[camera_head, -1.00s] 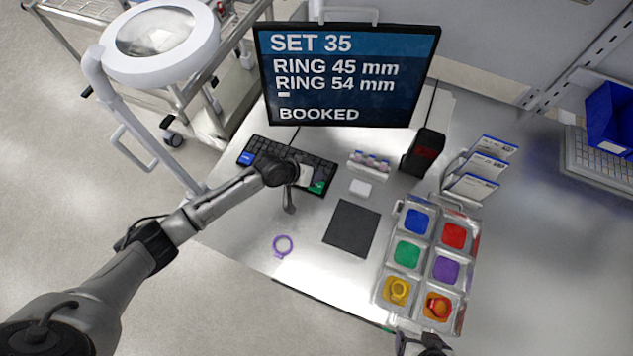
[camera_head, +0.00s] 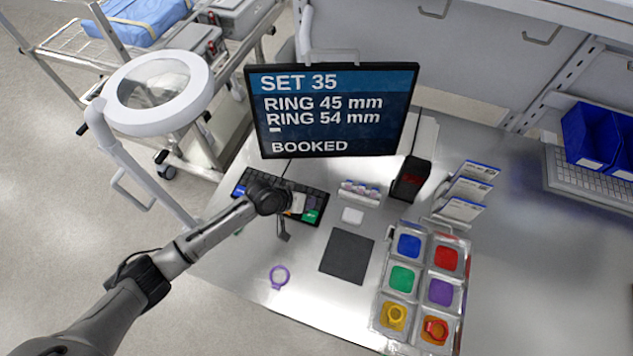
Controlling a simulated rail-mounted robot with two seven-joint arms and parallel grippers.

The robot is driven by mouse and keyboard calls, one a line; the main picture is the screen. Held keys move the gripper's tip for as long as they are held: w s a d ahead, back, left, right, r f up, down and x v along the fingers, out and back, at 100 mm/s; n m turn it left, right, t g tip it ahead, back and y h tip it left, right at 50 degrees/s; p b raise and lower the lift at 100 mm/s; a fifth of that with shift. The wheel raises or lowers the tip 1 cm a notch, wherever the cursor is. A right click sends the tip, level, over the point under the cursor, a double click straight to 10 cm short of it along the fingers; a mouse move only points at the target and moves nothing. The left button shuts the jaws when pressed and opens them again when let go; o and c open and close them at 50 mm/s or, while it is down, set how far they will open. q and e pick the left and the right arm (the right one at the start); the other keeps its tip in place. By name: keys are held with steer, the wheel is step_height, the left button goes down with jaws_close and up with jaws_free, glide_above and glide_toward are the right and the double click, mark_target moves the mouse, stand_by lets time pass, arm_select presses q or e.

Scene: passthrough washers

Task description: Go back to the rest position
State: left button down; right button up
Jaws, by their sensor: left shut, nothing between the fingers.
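My left arm reaches in from the lower left. Its gripper (camera_head: 284,232) points down over the table (camera_head: 235,278), in front of the keyboard (camera_head: 318,205). The gripper is shut, with nothing between its fingers. It is apart from the purple ring (camera_head: 279,277), which lies flat on the table below it in the picture. The wrist hides part of the keyboard. My right gripper is out of view.
A monitor (camera_head: 335,110) reading "BOOKED" stands at the back. A tray (camera_head: 374,325) with coloured compartments is at the right, beside a dark mat (camera_head: 347,256). A ring-shaped magnifier lamp (camera_head: 200,88) stands at the left. A dark box (camera_head: 411,178) stands near the monitor.

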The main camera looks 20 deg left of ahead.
arm_select(q)
steer(key=shift+s+f+m, duration=0.1)
steer(key=shift+f+m, duration=0.05)
steer(key=shift+m, duration=0.15)
steer(key=shift+s+a+f+m+g+y, duration=0.6)
steer(key=shift+s+m+g+y, duration=0.1)
steer(key=shift+s+m, duration=0.1)
steer(key=shift+s+a+r+m+y, duration=0.1)
steer(key=shift+s+r+m+y, duration=0.2)
steer(key=shift+r+m+y, duration=0.3)
steer(key=s+a+r+m+t+y+p, duration=0.1)
steer(key=s+r+t+y+p, duration=0.15)
steer(key=r, duration=0.75)
steer(key=s+a+r+t+y+p, duration=0.15)
steer(key=s+r, duration=0.25)
steer(key=r, duration=0.5)
steer(key=s+a+f+n+g+p, duration=0.1)
steer(key=s+g+p, duration=0.1)
steer(key=s, duration=0.9)
steer(key=s+f+n+g+p, duration=0.2)
steer(key=s+g+p, duration=0.1)
steer(key=s, duration=0.8)
steer(key=shift+s+a+p, duration=0.3)
steer(key=shift+a+p, duration=0.1)
steer(key=shift+p, duration=0.25)
